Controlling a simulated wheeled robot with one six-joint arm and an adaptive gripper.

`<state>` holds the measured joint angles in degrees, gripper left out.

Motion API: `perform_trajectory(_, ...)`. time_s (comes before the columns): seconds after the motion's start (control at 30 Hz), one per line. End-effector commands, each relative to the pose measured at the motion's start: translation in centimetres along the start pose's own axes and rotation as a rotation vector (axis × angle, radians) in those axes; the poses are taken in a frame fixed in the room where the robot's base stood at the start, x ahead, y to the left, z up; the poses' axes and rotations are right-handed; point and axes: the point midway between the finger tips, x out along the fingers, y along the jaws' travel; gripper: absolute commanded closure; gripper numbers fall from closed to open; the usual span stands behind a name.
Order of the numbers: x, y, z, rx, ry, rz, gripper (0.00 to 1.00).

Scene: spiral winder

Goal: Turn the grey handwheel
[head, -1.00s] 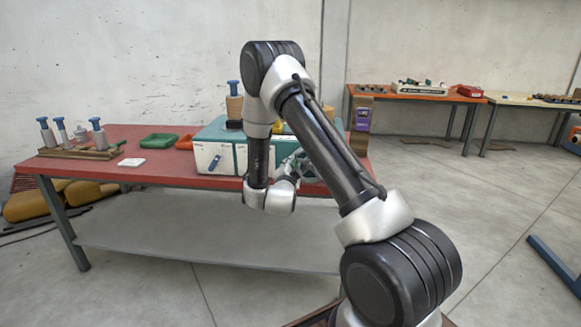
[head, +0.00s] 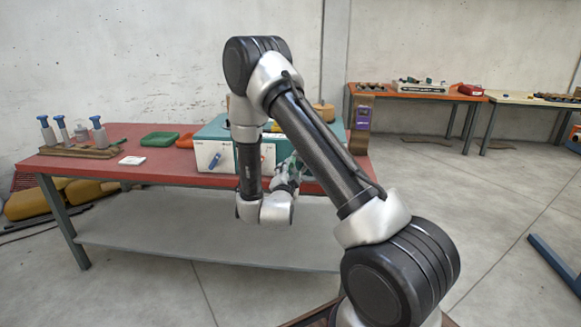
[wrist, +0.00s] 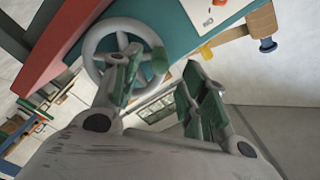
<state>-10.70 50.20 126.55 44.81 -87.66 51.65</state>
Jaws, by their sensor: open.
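The grey handwheel (wrist: 90,46) is a spoked ring on the teal face of the winder, at the upper left of the wrist view. A round green knob (wrist: 160,61) shows at the right of its rim. My gripper (wrist: 162,68) is open, with its green-padded fingers apart. The left finger overlaps the lower part of the wheel in the picture; I cannot tell whether it touches. The knob shows between the fingertips. In the head view the winder (head: 212,130) stands on the red table, and my arm and gripper (head: 290,168) hide most of the wheel.
An orange table (head: 400,93) stands at the back right. The floor on the right is mostly clear.

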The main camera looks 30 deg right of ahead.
Motion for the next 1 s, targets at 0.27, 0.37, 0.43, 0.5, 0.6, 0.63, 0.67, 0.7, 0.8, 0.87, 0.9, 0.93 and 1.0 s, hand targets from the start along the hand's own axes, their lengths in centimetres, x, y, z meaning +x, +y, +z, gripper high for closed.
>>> perform_trajectory(0.27, -4.7, 0.0, 0.1, -0.001, -0.002, 0.000, 0.56)
perform_trajectory(0.37, -5.2, 0.0, 0.0, 0.001, -0.001, -0.001, 0.56)
perform_trajectory(0.43, -5.4, 0.0, 0.0, 0.001, 0.000, -0.001, 0.56)
perform_trajectory(0.5, -5.4, 0.0, 0.0, 0.001, 0.000, -0.001, 0.56)
perform_trajectory(0.6, -5.4, 0.0, 0.0, 0.001, 0.000, -0.001, 0.56)
perform_trajectory(0.63, -5.4, 0.0, 0.0, 0.001, 0.000, -0.001, 0.56)
perform_trajectory(0.67, -5.3, 0.0, 0.0, 0.001, 0.001, -0.001, 0.56)
perform_trajectory(0.7, -5.3, 0.0, 0.0, 0.001, 0.000, -0.001, 0.56)
perform_trajectory(0.8, -5.3, 0.0, 0.0, 0.001, 0.000, -0.001, 0.56)
perform_trajectory(0.87, -5.3, 0.0, 0.0, -0.002, 0.000, -0.001, 0.56)
perform_trajectory(0.9, -5.3, 0.0, 0.0, -0.013, 0.000, 0.000, 0.56)
perform_trajectory(0.93, -5.3, 0.2, 0.1, -0.030, -0.006, 0.009, 0.56)
perform_trajectory(1.0, -5.4, 1.6, 1.2, -0.079, -0.053, 0.065, 0.56)
